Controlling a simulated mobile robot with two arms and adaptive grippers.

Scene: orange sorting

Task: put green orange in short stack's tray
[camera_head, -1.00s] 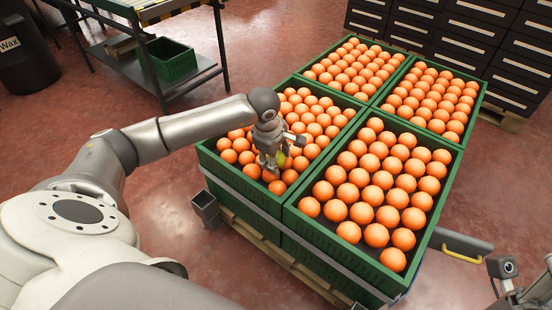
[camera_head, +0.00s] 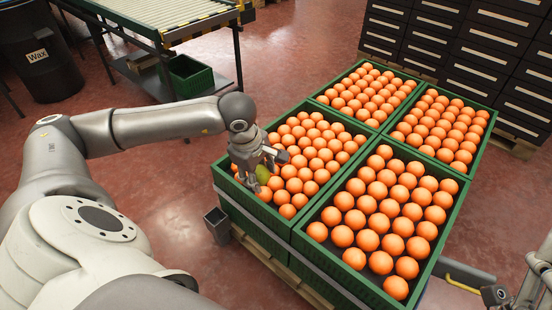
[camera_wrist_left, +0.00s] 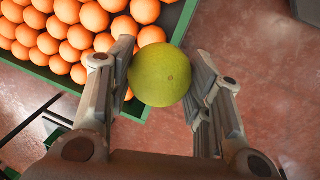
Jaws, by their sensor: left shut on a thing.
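The green orange (camera_head: 262,174) is held by my left gripper (camera_head: 258,163), above the left part of the near-left green tray (camera_head: 236,201). In the left wrist view, the green orange (camera_wrist_left: 159,76) sits between the two fingers of my left gripper (camera_wrist_left: 165,62). Behind it are that view's oranges, a green tray edge and red floor. Four-way green trays full of oranges stand together, including the near-right tray (camera_head: 345,278). I cannot tell which belongs to a short stack. My right gripper (camera_head: 508,297) shows only partly at the lower right edge.
A small grey bin (camera_head: 217,226) stands on the floor left of the trays. A roller table (camera_head: 172,16) with an empty-looking green crate (camera_head: 188,76) on its shelf stands behind. A dark Wax drum (camera_head: 40,70) is at far left. Dark drawer cabinets (camera_head: 470,55) stand behind the trays.

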